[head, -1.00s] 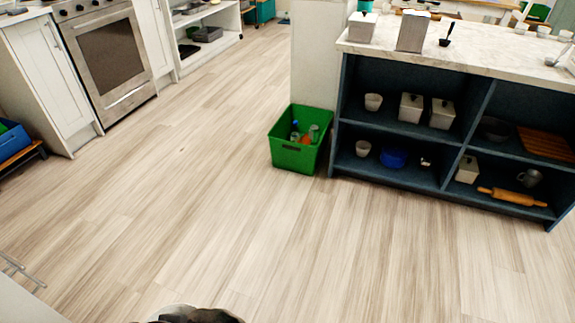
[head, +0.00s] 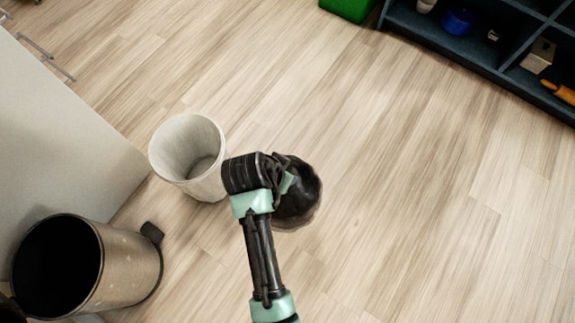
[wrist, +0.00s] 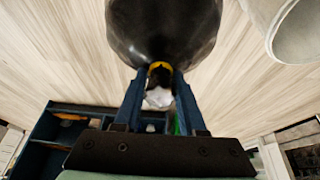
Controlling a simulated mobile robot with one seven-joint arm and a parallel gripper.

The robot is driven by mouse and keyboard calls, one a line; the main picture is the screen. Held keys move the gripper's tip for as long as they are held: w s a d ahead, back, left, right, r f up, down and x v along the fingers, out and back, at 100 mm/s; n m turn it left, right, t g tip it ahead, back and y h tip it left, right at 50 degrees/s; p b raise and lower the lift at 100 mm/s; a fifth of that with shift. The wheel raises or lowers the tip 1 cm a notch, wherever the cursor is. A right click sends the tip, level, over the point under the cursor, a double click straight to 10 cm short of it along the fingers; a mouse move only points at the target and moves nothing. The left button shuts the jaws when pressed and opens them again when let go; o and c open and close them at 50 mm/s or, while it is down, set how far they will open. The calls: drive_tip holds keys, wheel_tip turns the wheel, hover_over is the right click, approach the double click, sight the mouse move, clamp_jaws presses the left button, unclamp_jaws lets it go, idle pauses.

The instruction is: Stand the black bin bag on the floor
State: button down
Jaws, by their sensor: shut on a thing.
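The black bin bag (head: 298,197) shows in the head view right of my arm's end, partly hidden by it. In the wrist view the bag (wrist: 163,28) hangs out beyond the fingertips, round and glossy, with a yellow band at its neck. My gripper (wrist: 160,75) is shut on the bag at that neck, with a whitish bit between the fingers. In the head view my gripper is mostly hidden behind the wrist. I cannot tell whether the bag touches the floor (head: 400,220).
An empty white bin (head: 190,155) stands just left of the bag; it also shows in the wrist view (wrist: 290,30). A metal pedal bin (head: 125,265) stands at lower left beside a pale cabinet (head: 65,130). Dark shelving (head: 480,50) and a green crate (head: 347,8) are at the top. Floor to the right is clear.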

sight(282, 197)
drive_tip(key=s+f, duration=0.1)
drive_tip(key=f, duration=0.1)
drive_tip(key=s+f, duration=0.1)
drive_tip(key=f, duration=0.2)
drive_tip(key=s+f+b, duration=0.1)
drive_tip(key=f, duration=0.1)
drive_tip(key=shift+f, duration=0.4)
drive_tip(key=shift+f+b, duration=2.95)
drive_tip(key=shift+f, duration=2.15)
drive_tip(key=shift+f, duration=0.15)
drive_tip(key=shift+c, duration=2.4)
unclamp_jaws()
drive_tip(key=shift+s+f, duration=0.15)
drive_tip(key=shift+s, duration=0.05)
